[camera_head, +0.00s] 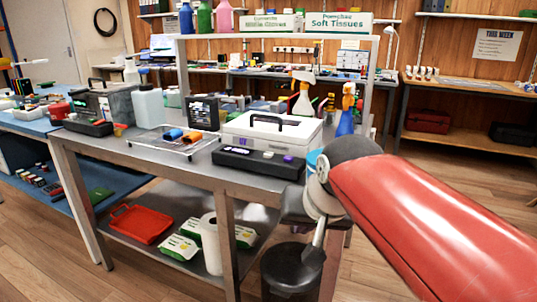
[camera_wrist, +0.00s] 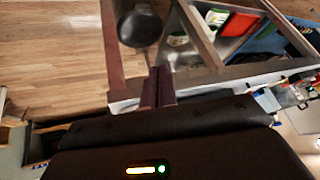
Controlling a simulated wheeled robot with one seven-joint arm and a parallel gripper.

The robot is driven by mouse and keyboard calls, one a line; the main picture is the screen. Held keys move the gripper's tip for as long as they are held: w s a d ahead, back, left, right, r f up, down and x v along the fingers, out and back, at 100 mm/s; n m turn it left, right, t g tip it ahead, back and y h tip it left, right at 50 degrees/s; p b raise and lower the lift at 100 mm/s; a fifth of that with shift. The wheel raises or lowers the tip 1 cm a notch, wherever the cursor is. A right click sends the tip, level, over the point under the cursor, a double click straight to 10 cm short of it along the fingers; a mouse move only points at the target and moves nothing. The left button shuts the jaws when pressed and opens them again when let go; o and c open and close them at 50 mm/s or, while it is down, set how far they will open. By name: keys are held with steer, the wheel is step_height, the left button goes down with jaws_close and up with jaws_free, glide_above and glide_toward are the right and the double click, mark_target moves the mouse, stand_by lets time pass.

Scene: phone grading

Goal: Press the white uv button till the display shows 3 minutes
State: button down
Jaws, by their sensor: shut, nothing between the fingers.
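A white case (camera_head: 262,133) with a black handle stands on the metal table, near its right end. A long black panel (camera_head: 258,163) lies along its front. The panel bears a pale button (camera_head: 236,151) at left and a purple one (camera_head: 288,158) at right. I cannot read any minutes on a display. My gripper (camera_wrist: 160,72) is shut and empty in the wrist view, its fingers together beside the table edge and apart from the panel. In the head view its fingers cannot be made out below my red arm.
The metal table (camera_head: 95,141) also holds a wire rack (camera_head: 150,142) with blue and orange items, a dark screen (camera_head: 201,112) and spray bottles (camera_head: 303,98). A black bin (camera_head: 290,272) stands on the floor at the table's right end. Bare floor lies right of it.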

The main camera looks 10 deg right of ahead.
steer(key=w+r+m+t, duration=0.1)
steer(key=w+r+m, duration=0.1)
steer(key=w+r, duration=0.45)
steer(key=w+r+m, duration=0.2)
steer(key=w+r, duration=0.1)
steer(key=w, duration=0.6)
step_height(320, 180, up, 5)
steer(key=m+t, duration=0.2)
glide_above(269, 155)
steer(key=shift+r, duration=0.1)
steer(key=shift+f+b, duration=2.45)
steer(key=shift+f, duration=2)
steer(key=shift+f, duration=0.1)
steer(key=shift+f, duration=0.3)
